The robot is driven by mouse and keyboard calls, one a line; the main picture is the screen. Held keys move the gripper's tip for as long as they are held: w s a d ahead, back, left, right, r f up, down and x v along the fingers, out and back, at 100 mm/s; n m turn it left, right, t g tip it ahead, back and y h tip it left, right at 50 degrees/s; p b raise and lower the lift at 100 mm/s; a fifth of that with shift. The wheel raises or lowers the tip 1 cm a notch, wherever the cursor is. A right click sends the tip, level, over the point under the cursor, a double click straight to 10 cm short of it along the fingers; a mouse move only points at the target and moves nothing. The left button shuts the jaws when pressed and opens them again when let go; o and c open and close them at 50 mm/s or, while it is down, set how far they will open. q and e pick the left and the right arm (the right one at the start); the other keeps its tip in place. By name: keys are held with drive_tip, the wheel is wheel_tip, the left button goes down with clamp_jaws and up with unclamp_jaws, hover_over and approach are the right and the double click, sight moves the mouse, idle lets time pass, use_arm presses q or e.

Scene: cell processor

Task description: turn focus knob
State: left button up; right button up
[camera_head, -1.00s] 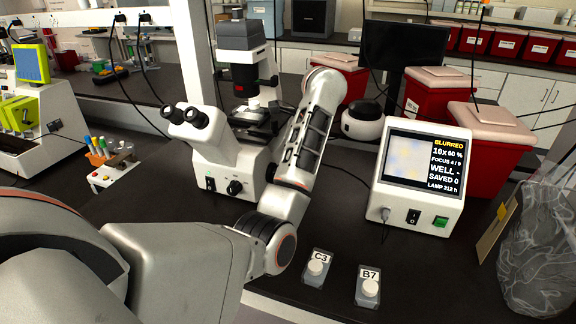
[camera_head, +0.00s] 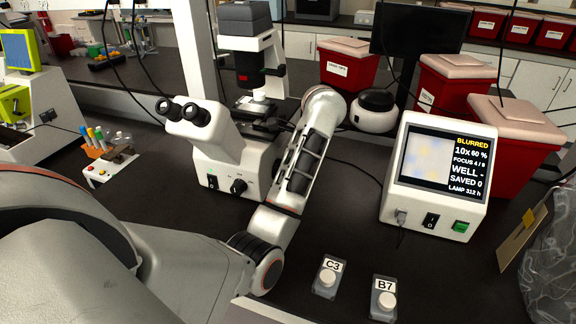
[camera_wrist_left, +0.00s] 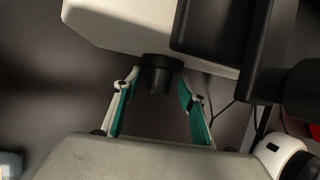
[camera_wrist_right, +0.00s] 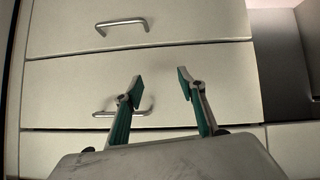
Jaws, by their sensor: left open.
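The microscope (camera_head: 205,125) stands on the dark bench, with a black knob (camera_head: 238,186) on its front. In the left wrist view, a round black knob (camera_wrist_left: 158,79) sticks out from the white body (camera_wrist_left: 125,28). My left gripper (camera_wrist_left: 161,82) is open, one finger on each side of that knob, with visible gaps. In the head view my left forearm covers the microscope's right side and the gripper is hidden. The display (camera_head: 430,158) reads BLURRED, 10x, FOCUS 4/9, WELL -, SAVED 0. My right gripper (camera_wrist_right: 160,82) is open and empty.
A tube rack (camera_head: 108,160) is left of the microscope. Red bins (camera_head: 512,145) and a clear bag (camera_head: 550,260) are at the right. Drawers (camera_wrist_right: 205,80) face my right gripper.

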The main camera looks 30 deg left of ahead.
use_arm(q)
drive_tip(key=c, duration=1.1)
drive_tip(key=shift+s+t, duration=0.1)
drive_tip(key=shift+t, duration=0.2)
drive_tip(key=t, duration=0.1)
drive_tip(key=t+y, duration=0.1)
drive_tip(key=t, duration=0.1)
drive_tip(key=s+n+t+y, duration=0.1)
drive_tip(key=shift+d+f+t, duration=0.1)
drive_tip(key=shift+f+t, duration=0.2)
drive_tip(key=shift+t, duration=0.1)
drive_tip(key=t, duration=0.1)
drive_tip(key=n+t, duration=0.1)
drive_tip(key=shift+f+t+y, duration=0.2)
drive_tip(key=shift+t+y, duration=0.2)
drive_tip(key=shift+f+n+t+y, duration=0.1)
drive_tip(key=shift+n+t+y, duration=0.3)
drive_tip(key=shift+t, duration=0.7)
drive_tip(key=shift+y, duration=0.3)
